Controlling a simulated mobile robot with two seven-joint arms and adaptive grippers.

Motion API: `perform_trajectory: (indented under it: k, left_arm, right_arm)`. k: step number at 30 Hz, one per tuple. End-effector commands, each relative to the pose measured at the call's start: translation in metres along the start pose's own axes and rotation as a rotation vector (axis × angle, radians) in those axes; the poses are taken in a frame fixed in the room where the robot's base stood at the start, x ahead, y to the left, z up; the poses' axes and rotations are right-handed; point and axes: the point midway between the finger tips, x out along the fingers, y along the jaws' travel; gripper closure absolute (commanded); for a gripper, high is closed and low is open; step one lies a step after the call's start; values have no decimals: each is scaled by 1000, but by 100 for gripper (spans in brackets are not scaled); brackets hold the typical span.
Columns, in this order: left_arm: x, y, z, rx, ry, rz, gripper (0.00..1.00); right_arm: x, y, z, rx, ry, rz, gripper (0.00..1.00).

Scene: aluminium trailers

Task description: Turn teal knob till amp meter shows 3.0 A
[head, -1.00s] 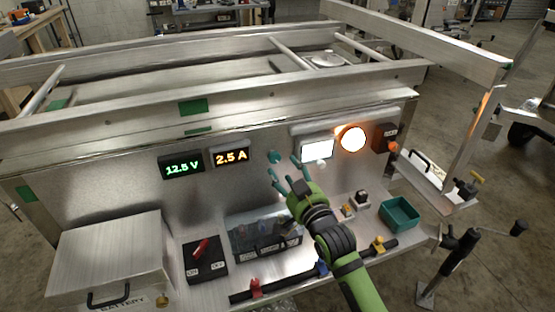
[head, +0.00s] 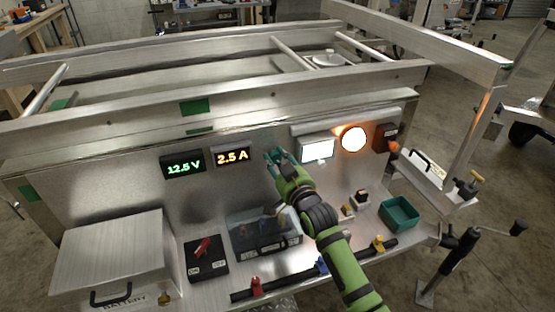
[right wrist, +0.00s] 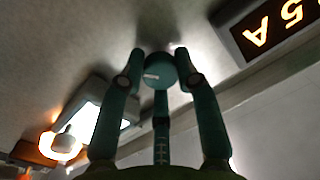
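The teal knob (right wrist: 160,70) sits on the aluminium panel and has a pale mark on its face. In the right wrist view my right gripper (right wrist: 160,62) has its teal fingers around the knob, with the tips close against its sides. In the head view the right gripper (head: 276,154) is at the panel and its fingers largely hide the knob. The amp meter (head: 232,156) glows orange and reads 2.5 A; part of it shows upside down in the right wrist view (right wrist: 270,30). My left gripper is not in view.
A green voltmeter (head: 184,164) reads 12.5 V. A lit white panel (head: 317,149) and round orange lamp (head: 353,139) are right of the knob. Below are a black box with a red switch (head: 206,259), a clear-covered box (head: 262,232), a battery box (head: 108,256) and a teal bin (head: 400,214).

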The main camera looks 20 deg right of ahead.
Motion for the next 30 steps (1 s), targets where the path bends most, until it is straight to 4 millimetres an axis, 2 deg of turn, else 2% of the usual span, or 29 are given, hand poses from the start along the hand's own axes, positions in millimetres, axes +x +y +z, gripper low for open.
perform_trajectory:
  k: [13,30]
  left_arm:
    - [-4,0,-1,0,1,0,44]
    - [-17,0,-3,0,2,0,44]
  right_arm:
    - [0,0,-4,78,12,-2,100]
    - [1,0,-4,527,50,-10,100]
